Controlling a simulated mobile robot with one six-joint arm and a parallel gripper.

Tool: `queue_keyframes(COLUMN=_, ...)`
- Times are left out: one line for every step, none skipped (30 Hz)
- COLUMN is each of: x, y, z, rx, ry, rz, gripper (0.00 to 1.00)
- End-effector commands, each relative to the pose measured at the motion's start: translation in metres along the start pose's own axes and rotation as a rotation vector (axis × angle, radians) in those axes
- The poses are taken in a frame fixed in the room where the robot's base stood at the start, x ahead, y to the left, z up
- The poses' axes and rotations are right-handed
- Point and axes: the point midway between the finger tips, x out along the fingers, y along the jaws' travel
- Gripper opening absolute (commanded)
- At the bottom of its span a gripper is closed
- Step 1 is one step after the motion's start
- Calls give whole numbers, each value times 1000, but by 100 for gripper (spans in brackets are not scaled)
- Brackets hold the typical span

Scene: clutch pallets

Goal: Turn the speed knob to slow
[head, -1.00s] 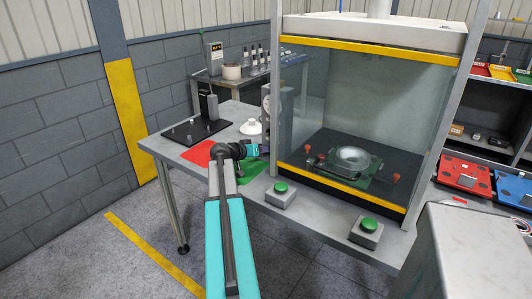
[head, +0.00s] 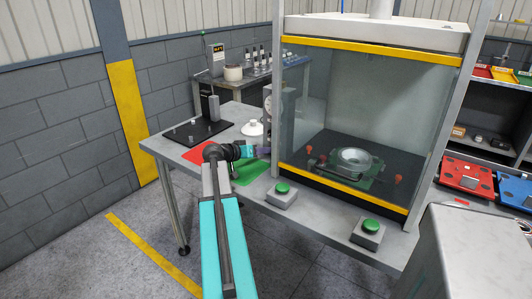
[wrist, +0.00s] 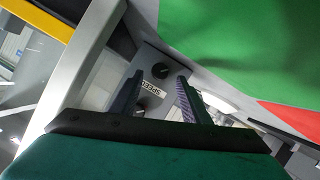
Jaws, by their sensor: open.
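In the wrist view a grey panel (wrist: 178,72) carries a dark round knob (wrist: 160,70), a white label reading SPEED (wrist: 153,87) upside down, and a second knob (wrist: 141,109), partly hidden by a finger. I cannot tell which knob the label belongs to, nor read any slow mark. My gripper (wrist: 160,76) is open, its two fingers on either side of the first knob in the picture. Whether they touch it cannot be told. In the head view my gripper (head: 264,152) is at the left post of the press; the knobs are too small to see there.
The glass-fronted press (head: 375,45) stands right of my gripper. A green mat (head: 250,172) and a red mat (head: 202,152) lie on the table below and left. Two green push buttons (head: 283,188) (head: 370,225) sit at the front edge. A round gauge (head: 268,103) is above.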

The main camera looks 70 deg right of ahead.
Motion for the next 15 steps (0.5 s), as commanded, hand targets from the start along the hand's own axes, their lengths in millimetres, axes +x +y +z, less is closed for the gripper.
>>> queue_keyframes(x=-10, y=0, z=1, rx=1, ry=2, rz=-2, gripper=42)
queue_keyframes(x=-14, y=0, z=1, rx=1, ry=2, rz=-2, gripper=42)
queue_keyframes(x=-21, y=0, z=1, rx=1, ry=2, rz=-2, gripper=42)
queue_keyframes(x=-26, y=0, z=1, rx=1, ry=2, rz=-3, gripper=42)
queue_keyframes(x=-31, y=0, z=1, rx=1, ry=2, rz=-3, gripper=42)
queue_keyframes(x=-37, y=0, z=1, rx=1, ry=2, rz=-2, gripper=42)
queue_keyframes(x=-42, y=0, z=2, rx=1, ry=2, rz=-2, gripper=42)
queue_keyframes(x=-47, y=0, z=1, rx=1, ry=2, rz=-3, gripper=42)
queue_keyframes(x=-54, y=0, z=1, rx=1, ry=3, rz=-3, gripper=42)
queue_keyframes(x=-59, y=0, z=1, rx=2, ry=3, rz=-3, gripper=42)
queue_keyframes(x=-63, y=0, z=1, rx=1, ry=2, rz=-2, gripper=42)
queue_keyframes(x=-69, y=0, z=1, rx=1, ry=2, rz=-3, gripper=42)
queue_keyframes(x=-74, y=0, z=1, rx=1, ry=2, rz=-3, gripper=42)
queue_keyframes(x=-78, y=0, z=1, rx=1, ry=2, rz=-3, gripper=42)
queue_keyframes(x=-83, y=0, z=1, rx=1, ry=2, rz=-2, gripper=42)
